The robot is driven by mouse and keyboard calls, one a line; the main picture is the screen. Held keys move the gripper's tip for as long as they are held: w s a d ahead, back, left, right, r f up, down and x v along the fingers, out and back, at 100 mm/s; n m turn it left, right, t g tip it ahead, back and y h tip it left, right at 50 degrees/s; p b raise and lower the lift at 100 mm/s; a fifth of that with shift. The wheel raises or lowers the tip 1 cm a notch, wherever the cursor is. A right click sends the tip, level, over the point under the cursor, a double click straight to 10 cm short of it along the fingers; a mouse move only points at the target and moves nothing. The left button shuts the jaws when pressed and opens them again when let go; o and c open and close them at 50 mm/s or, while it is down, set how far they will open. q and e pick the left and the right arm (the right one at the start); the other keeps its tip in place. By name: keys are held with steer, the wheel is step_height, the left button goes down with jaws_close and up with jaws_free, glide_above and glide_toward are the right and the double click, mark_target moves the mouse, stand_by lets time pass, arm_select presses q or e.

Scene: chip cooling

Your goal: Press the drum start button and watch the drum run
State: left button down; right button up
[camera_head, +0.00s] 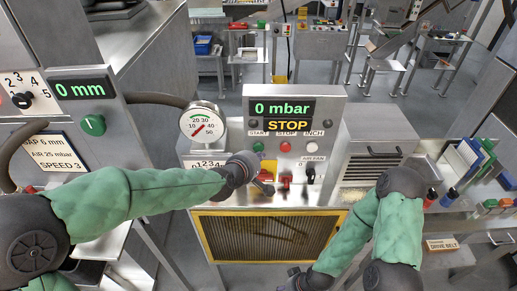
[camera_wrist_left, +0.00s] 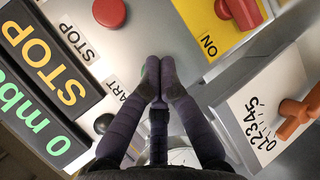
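The green start button (camera_head: 258,147) sits on the grey control panel (camera_head: 335,107), left of the red stop button (camera_head: 285,147) and the white inch button (camera_head: 312,148). The panel display (camera_head: 282,109) reads 0 mbar, with STOP lit below. My left gripper (camera_head: 252,170) is in front of the panel, just below the start button. In the left wrist view its fingertips (camera_wrist_left: 159,68) are together with nothing seen between them; they mostly hide the start button, and contact cannot be told. My right gripper (camera_head: 294,277) is low at the bottom, partly hidden by its arm.
A yellow-framed mesh guard (camera_head: 268,237) is below the panel. A red switch (camera_head: 285,182) and black fan knob (camera_head: 310,174) sit near my left gripper. A pressure gauge (camera_head: 202,126) stands left. A vented box (camera_head: 371,165) and tools are right.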

arm_select(q)
steer(key=shift+w, duration=0.2)
steer(key=shift+w, duration=0.25)
steer(key=shift+w+b, duration=0.4)
steer(key=shift+w, duration=0.05)
stand_by(0.8)
stand_by(0.4)
steer(key=shift+s, duration=0.9)
steer(key=s, duration=0.5)
steer(key=shift+p, duration=0.3)
stand_by(0.5)
